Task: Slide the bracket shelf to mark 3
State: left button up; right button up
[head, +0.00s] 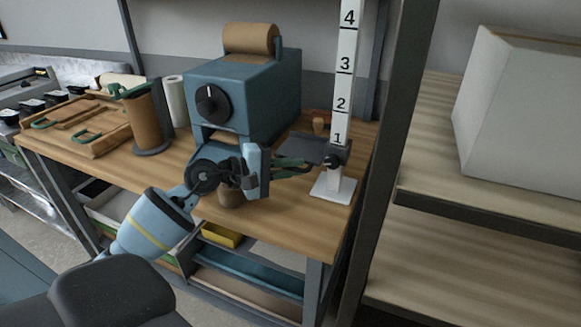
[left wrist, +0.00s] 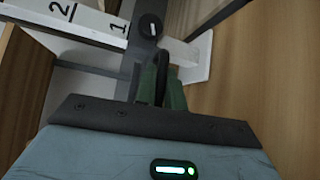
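The bracket shelf (head: 312,148) is a dark grey plate on a white upright post (head: 346,60) marked 1 to 4. It sits just below mark 1, near the table. A black round knob (head: 332,160) is on its bracket; the knob (left wrist: 150,25) also shows in the left wrist view. My left gripper (head: 308,165) points right, with its green fingers just left of the knob and under the plate. In the left wrist view the fingers (left wrist: 161,78) are close together. A dark part shows between their tips; whether they grip it is unclear. My right gripper is out of view.
A blue machine (head: 262,95) with a brown roll stands behind my left arm on the wooden table (head: 180,160). A brown cylinder (head: 142,118) and a wooden tray (head: 80,125) are at left. A dark rack post (head: 392,130) rises close right of the marked post.

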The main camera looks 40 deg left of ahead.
pick_arm(q)
grip_shut()
